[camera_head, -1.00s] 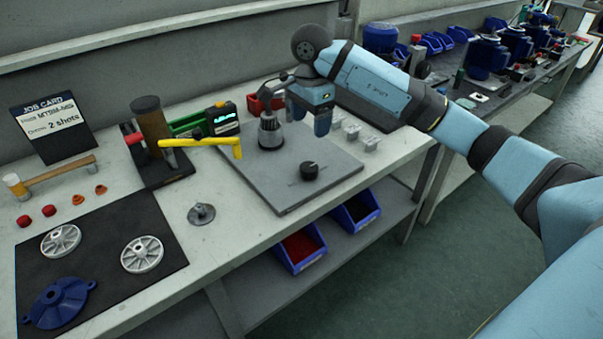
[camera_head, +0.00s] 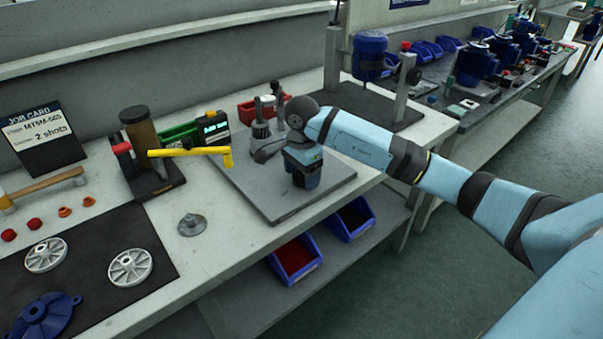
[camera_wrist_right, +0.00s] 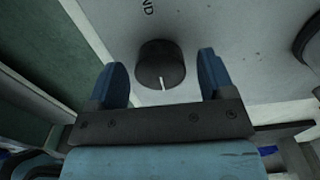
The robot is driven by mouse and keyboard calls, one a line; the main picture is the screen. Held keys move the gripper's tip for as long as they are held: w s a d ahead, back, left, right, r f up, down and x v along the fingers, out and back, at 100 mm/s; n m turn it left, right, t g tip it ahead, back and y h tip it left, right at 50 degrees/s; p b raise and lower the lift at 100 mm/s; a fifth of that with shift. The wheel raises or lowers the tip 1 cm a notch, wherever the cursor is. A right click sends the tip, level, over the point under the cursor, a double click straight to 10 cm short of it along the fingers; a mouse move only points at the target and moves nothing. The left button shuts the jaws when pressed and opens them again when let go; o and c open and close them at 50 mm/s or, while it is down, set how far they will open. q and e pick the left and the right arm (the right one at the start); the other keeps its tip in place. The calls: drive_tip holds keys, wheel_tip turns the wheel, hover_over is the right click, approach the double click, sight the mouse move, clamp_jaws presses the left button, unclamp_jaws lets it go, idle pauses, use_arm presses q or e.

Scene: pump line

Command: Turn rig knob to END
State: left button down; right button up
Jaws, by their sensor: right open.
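The rig plate (camera_head: 320,185) is a grey board on the bench, with a motor-like fixture (camera_head: 260,132) standing at its back. In the right wrist view the black round knob (camera_wrist_right: 161,64) has a white pointer line directed toward the gripper. My right gripper (camera_wrist_right: 164,82) is open there, its two blue fingers on either side of the knob's near part. Whether they touch it, I cannot tell. Printed letters "ND" (camera_wrist_right: 148,6) show beyond the knob. My left gripper is out of view.
A yellow-handled lever press (camera_head: 190,152) stands left of the plate, by a small display box (camera_head: 214,127). A red bin (camera_head: 256,110) is behind. A grey round part (camera_head: 192,225) lies on the bench.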

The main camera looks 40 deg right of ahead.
drive_tip(key=c, duration=0.9)
